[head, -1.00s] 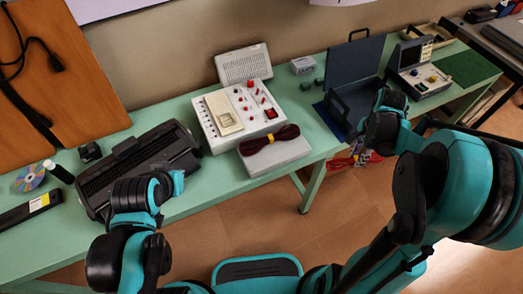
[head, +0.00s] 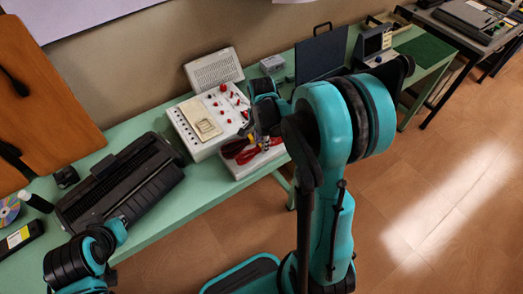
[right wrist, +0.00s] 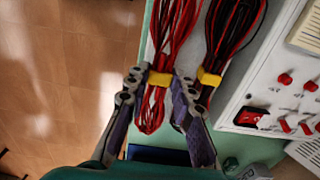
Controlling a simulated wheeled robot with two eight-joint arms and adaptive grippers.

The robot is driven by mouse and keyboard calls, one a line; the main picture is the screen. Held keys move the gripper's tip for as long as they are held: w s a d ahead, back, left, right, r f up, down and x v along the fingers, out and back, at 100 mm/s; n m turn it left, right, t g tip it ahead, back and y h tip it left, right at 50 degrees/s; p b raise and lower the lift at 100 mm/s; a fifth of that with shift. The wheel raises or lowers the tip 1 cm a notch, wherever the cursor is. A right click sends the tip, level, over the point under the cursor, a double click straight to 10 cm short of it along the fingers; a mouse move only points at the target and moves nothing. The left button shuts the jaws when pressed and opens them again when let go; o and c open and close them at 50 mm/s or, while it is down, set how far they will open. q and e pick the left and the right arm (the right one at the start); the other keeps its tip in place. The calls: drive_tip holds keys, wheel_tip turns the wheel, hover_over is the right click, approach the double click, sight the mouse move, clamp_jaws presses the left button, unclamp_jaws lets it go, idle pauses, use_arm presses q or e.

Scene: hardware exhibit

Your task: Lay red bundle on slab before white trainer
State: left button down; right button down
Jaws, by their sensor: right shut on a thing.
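The white trainer (head: 187,128), a panel with red knobs, stands on the green table in the head view; it also shows at the right of the right wrist view (right wrist: 275,88). The pale slab (head: 243,171) lies in front of it. My right gripper (right wrist: 160,80) is shut on the red bundle (right wrist: 172,30) at its yellow tie. The bundle appears over the slab; whether it touches is unclear. A dark red and black bundle (right wrist: 236,30) with a yellow tie lies beside it, nearer the trainer. My left gripper is not visible, only part of that arm.
A black printer-like machine (head: 120,185) stands left of the trainer. A pale grey unit (head: 214,69) is behind it. A dark blue upright panel (head: 320,55) and a small instrument (head: 373,43) stand to the right. The table's front edge borders the slab.

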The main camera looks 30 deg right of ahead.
wheel_tip(320, 180, down, 4)
drive_tip(key=shift+r+b, duration=0.15)
drive_tip(key=shift+b, duration=0.55)
drive_tip(key=shift+d, duration=0.1)
drive_tip(key=c, duration=1.3)
unclamp_jaws()
